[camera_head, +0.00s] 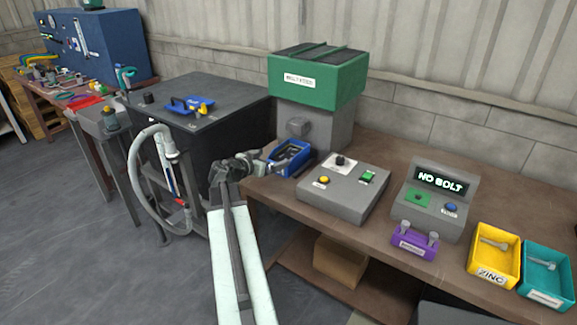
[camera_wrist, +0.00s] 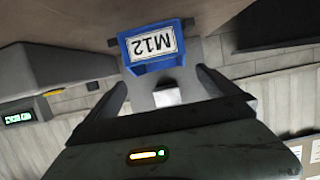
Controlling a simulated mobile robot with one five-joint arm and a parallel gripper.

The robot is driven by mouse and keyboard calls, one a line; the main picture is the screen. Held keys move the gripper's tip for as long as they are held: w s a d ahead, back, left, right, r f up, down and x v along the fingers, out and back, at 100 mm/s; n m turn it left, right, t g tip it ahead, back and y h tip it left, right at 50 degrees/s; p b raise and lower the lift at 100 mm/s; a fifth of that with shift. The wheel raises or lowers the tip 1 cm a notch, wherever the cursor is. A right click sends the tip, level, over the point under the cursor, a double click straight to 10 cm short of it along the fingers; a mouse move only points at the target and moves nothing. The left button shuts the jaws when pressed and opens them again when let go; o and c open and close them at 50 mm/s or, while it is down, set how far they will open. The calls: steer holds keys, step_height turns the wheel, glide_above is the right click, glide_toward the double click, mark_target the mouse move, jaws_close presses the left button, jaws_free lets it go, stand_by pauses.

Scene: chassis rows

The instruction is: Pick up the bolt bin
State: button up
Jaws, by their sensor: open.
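A small blue bin (camera_head: 291,158) stands on the brown bench, in front of the green-topped machine. In the wrist view the blue bin (camera_wrist: 153,62) carries a white label reading M12, seen upside down. My gripper (camera_head: 262,163) is at the bench's left end, just left of the blue bin. In the wrist view my gripper (camera_wrist: 162,85) is open, its two fingers spread, with the bin ahead of the gap between them. I cannot tell whether either finger touches it. A yellow bin (camera_head: 493,253) labelled ZINC and a teal bin (camera_head: 547,275) stand at the bench's right, each with a bolt inside.
A grey button box (camera_head: 340,185) sits close right of the blue bin. A console reading NO BOLT (camera_head: 433,200) and a purple holder (camera_head: 412,240) stand further right. The green-topped machine (camera_head: 315,85) rises behind. A black cabinet (camera_head: 195,125) with a hose is on the left.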

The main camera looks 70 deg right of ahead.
steer(key=b, duration=0.4)
glide_toward(289, 157)
steer(key=s+d, duration=0.1)
steer(key=s+d+r, duration=0.1)
steer(key=d, duration=0.1)
steer(key=s+d+r, duration=0.1)
steer(key=s, duration=0.1)
steer(key=shift+d, duration=0.4)
steer(key=shift+r+p, duration=0.15)
steer(key=shift+p, duration=0.2)
steer(key=c, duration=1.7)
steer(key=shift+r, duration=0.1)
steer(key=shift+c, duration=0.2)
